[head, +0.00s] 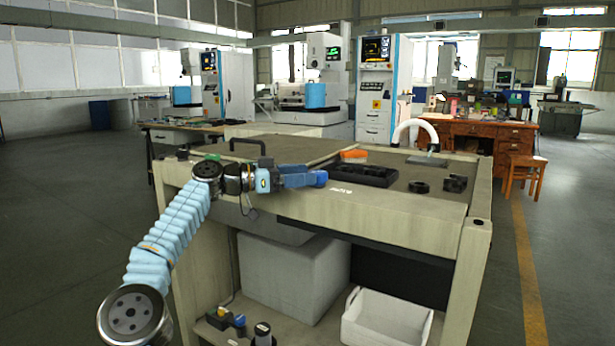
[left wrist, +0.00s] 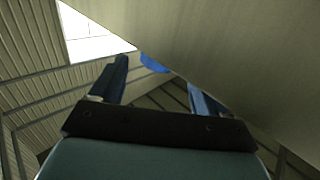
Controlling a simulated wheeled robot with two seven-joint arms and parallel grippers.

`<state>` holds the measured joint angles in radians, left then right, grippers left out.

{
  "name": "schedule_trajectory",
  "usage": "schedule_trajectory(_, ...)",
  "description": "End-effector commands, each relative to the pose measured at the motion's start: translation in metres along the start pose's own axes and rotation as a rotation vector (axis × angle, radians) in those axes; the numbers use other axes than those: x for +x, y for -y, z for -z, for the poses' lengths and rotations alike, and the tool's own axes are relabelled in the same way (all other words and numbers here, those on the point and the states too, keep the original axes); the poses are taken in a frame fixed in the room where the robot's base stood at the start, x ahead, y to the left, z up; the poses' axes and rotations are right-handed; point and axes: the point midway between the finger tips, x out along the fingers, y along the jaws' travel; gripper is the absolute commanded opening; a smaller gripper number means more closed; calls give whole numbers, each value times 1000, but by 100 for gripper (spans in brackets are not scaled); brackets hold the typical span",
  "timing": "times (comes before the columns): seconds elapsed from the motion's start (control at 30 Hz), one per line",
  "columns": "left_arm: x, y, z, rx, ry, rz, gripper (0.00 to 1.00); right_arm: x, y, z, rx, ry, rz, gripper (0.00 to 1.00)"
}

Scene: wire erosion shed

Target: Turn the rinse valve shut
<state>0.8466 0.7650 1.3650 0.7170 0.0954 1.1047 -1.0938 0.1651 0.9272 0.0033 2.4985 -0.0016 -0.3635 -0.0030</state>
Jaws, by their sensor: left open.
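A bright blue knob (head: 321,178), which appears to be the rinse valve, is at the front edge of the workbench (head: 420,208). It also shows in the left wrist view (left wrist: 153,64), beyond and between the fingers, partly cut off by the pale panel. My left gripper (head: 306,180) reaches in from the left along the bench front, its blue fingers pointing right at the knob. In the left wrist view, my left gripper (left wrist: 158,76) has its fingers apart with nothing held. I cannot tell whether a finger touches the knob. My right gripper is not in view.
On the bench top are a black tray (head: 360,174), an orange item (head: 353,155), a black ring (head: 418,187) and a white curved hose (head: 415,128). Below stand a white box (head: 290,280), a white bin (head: 385,322) and small bottles.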

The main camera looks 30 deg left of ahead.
Motion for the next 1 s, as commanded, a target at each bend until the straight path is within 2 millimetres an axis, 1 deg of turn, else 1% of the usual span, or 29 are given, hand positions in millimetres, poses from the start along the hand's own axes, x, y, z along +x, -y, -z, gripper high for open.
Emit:
schedule_trajectory(0.03, -13, 1, -3, 1, 2, 4, 76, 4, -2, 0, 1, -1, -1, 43)
schedule_trajectory(0.1, -30, 1, -3, 1, 2, 5, 76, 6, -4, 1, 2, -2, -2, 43)
schedule_trajectory(0.3, -79, 1, -1, 0, 0, 5, 76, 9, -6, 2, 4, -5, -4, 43)
schedule_trajectory(0.4, -97, 0, -1, 0, 0, 2, 76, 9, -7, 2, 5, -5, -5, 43)
schedule_trajectory(0.5, -109, 1, -1, 0, 0, 2, 76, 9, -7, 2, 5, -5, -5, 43)
schedule_trajectory(0.67, -116, 0, 0, 0, -1, 0, 76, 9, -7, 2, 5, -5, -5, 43)
schedule_trajectory(1.0, -115, 0, -2, -4, 2, 0, 76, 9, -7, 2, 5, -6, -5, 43)
